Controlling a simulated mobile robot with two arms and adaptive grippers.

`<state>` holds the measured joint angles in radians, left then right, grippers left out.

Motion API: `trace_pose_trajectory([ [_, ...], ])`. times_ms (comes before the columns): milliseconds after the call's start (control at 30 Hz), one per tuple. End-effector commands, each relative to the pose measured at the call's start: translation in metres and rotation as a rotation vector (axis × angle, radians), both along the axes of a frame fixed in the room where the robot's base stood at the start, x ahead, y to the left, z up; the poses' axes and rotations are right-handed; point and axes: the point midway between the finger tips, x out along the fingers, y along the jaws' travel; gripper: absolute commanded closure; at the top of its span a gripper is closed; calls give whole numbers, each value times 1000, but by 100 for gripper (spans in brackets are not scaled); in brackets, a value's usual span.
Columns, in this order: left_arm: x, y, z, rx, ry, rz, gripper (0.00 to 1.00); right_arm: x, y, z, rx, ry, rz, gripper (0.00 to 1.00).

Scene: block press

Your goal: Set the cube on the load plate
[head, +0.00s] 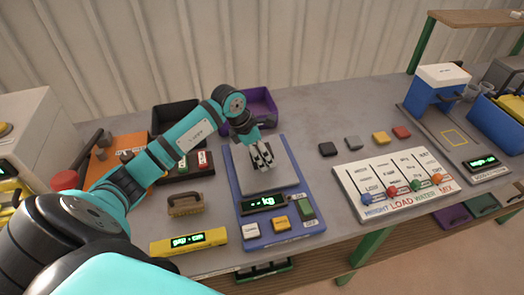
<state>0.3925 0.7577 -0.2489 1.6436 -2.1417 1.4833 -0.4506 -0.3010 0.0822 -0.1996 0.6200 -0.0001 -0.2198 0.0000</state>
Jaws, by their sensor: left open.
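My left gripper (264,163) hangs over the grey load plate (285,179) of the blue scale, fingers pointing down. It is open, and I see no cube between its fingers. Whether the fingertips touch the plate cannot be told. A row of small flat-looking blocks lies on the table right of the scale: a black one (327,149), a grey one (353,143), a yellow one (380,138) and a red one (401,132). Which of them, if any, is the cube is unclear. My right gripper is out of view.
The scale's front has a lit display (264,202) and buttons. A white slider board (394,185) stands to the right. A purple bin (263,103) and a black bin (172,117) are behind. A brown brush-like object (185,204) lies left. Bare table lies behind the blocks.

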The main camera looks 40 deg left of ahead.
Motion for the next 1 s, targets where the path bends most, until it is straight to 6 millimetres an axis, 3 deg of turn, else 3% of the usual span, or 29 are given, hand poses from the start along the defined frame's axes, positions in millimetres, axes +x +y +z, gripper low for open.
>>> trace_pose_trajectory([
  [267,-3,4,12,1,-4,0,20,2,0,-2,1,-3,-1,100],
  [700,-28,26,93,3,-5,1,20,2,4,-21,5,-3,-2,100],
  [1000,-35,30,113,0,0,1,20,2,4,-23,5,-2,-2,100],
])
